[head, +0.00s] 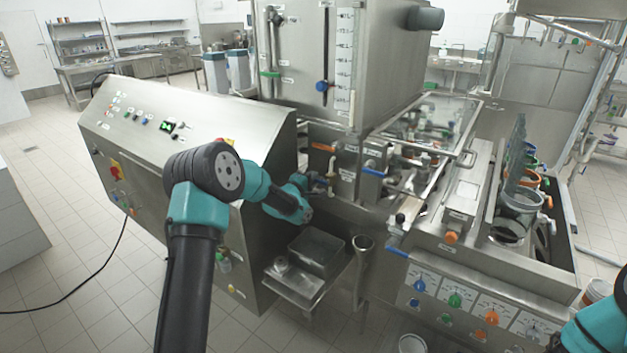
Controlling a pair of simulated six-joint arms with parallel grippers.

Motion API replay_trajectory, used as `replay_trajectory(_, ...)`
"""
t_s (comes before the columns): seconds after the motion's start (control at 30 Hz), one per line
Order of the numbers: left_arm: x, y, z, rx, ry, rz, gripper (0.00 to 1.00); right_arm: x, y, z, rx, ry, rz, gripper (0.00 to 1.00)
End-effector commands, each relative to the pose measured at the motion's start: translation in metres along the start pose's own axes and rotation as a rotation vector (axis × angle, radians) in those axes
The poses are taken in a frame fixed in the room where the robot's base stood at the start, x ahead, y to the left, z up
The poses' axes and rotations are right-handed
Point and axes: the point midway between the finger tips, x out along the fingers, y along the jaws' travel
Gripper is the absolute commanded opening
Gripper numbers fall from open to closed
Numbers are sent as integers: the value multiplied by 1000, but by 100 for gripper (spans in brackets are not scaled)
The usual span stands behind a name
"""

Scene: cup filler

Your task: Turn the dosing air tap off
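My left gripper (321,183) is at the metal block below the hopper, beside a small upright brass-coloured fitting (331,171). It is small and dark here, so I cannot tell whether its fingers are open or shut, or touching anything. Small tap handles show close by: an orange one (323,146) just above the gripper and a blue one (373,171) to its right. The labels are too small to read, so I cannot tell which is the dosing air tap. Only teal links of my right arm show at the lower right corner; its gripper is out of view.
The steel control cabinet (180,140) stands left of the gripper, and the hopper (300,55) rises above. A small steel tray (300,285) lies below. A clear guard (425,125) and a dial panel (470,310) are to the right.

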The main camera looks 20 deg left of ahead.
Motion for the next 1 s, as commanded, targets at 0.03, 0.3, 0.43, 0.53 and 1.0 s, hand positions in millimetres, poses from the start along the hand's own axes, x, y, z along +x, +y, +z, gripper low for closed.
replay_trajectory(0.03, 0, -1, 0, 0, 0, -1, 23, 0, 0, 0, 0, 0, 0, 0)
replay_trajectory(0.3, 0, 0, 0, 2, 0, 0, 42, 0, 0, 0, 0, 0, 0, 0)
replay_trajectory(0.43, 0, 0, 0, 2, 0, 0, 42, 0, 0, 0, 0, 0, 0, 0)
replay_trajectory(0.53, -2, 0, 0, 2, 0, 0, 42, 0, 0, 0, 0, 0, 0, 0)
replay_trajectory(1.0, -61, 0, -1, 2, 1, -2, 42, 0, 0, 0, 0, 0, 0, 0)
